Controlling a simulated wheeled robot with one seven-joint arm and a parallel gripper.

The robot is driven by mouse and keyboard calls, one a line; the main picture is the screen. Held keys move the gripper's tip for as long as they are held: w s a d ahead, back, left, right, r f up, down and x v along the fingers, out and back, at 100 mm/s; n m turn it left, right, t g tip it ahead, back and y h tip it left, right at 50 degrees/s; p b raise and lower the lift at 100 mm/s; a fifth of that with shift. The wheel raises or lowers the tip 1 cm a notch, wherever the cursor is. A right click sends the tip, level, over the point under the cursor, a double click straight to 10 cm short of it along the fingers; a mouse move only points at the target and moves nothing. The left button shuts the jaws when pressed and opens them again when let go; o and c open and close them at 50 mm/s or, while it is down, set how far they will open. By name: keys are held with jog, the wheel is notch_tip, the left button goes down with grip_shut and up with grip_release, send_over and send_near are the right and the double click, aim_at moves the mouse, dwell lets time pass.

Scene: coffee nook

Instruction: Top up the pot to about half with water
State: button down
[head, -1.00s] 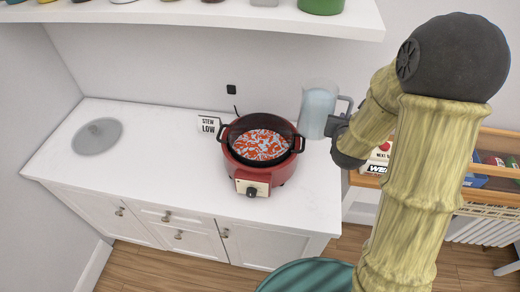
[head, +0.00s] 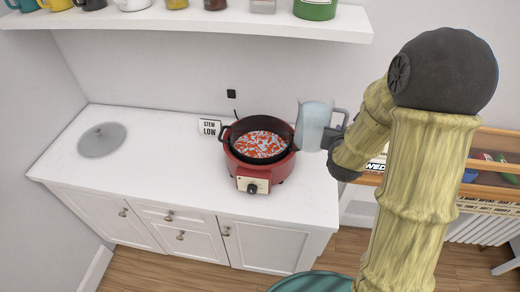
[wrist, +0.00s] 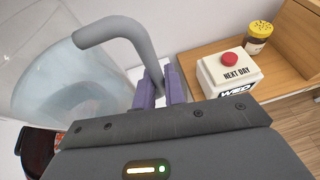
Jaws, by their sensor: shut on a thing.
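The pot (head: 230,137) is black and sits in a red cooker (head: 262,176) with a dial on its front. Red and pale pieces fill its bottom; I cannot tell the water level. A clear pitcher (head: 312,126) with bluish water stands in the air just right of the pot's rim, roughly upright or slightly tilted. My gripper (head: 334,137) is shut on the pitcher's grey handle. In the wrist view the purple fingers of my gripper (wrist: 160,90) clasp the handle (wrist: 122,32), and the pitcher (wrist: 75,85) with its water fills the left side.
A grey lid (head: 102,140) lies on the left of the white counter (head: 160,150). A "STEW LOW" sign (head: 209,127) stands behind the pot. A shelf (head: 200,27) with cups hangs above.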

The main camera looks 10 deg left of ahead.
jog(key=shift+w+r, duration=0.1)
jog(key=shift+r, duration=0.1)
jog(key=shift+s+d+r+p, duration=0.15)
jog(key=shift+s+p, duration=0.05)
jog(key=shift+p, duration=0.35)
jog(key=shift+a+r+p, duration=0.2)
jog(key=shift+a+p, duration=0.2)
jog(key=shift+p, duration=0.4)
jog(key=shift+s+r+n+h+p, duration=0.1)
jog(key=shift+r+n+h+p, duration=0.25)
jog(key=shift+p, duration=0.45)
jog(key=shift+r+p, duration=0.2)
jog(key=shift+p, duration=0.4)
jog(key=shift+w+a+r+n+h+p, duration=0.15)
jog(key=shift+r+n+h+p, duration=0.2)
jog(key=shift+p, duration=0.55)
jog(key=shift+w+a+r+n+h+p, duration=0.15)
jog(key=shift+r+n+p, duration=0.3)
jog(key=shift+p, duration=0.45)
